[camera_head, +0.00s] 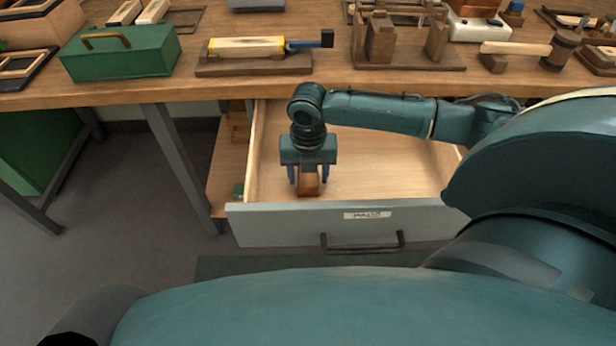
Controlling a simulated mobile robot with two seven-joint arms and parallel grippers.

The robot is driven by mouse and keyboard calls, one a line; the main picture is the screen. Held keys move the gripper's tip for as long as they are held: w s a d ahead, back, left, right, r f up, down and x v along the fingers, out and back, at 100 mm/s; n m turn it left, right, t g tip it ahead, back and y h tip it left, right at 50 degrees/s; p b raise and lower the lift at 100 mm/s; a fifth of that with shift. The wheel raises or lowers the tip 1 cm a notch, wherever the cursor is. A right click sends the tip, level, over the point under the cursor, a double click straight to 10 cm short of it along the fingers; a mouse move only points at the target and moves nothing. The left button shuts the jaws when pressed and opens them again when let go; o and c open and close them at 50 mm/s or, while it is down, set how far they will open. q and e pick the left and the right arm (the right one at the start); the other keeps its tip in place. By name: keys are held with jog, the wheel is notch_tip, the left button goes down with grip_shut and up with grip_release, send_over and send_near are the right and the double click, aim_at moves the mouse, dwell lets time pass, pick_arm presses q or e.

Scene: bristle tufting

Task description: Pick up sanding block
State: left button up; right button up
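The sanding block (309,187) is a small brown block inside the open drawer (390,173), near its front left. My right gripper (309,181) points down into the drawer, its two blue fingers on either side of the block. The fingers stand apart, and I cannot tell whether they touch the block's sides. The top of the block is partly hidden by the gripper body. My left gripper is not in view.
The drawer's grey front (285,224) carries a label and a dark handle (362,245). Its left wall (254,150) is close to the gripper. The wooden bench (220,95) above holds a green toolbox (120,54), a yellow-and-blue tool (250,46) and a mallet (530,49).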

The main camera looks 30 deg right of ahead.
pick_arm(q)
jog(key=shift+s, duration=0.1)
pick_arm(e)
jog(key=c, duration=0.8)
jog(key=shift+o, duration=0.2)
jog(key=shift+r, duration=0.1)
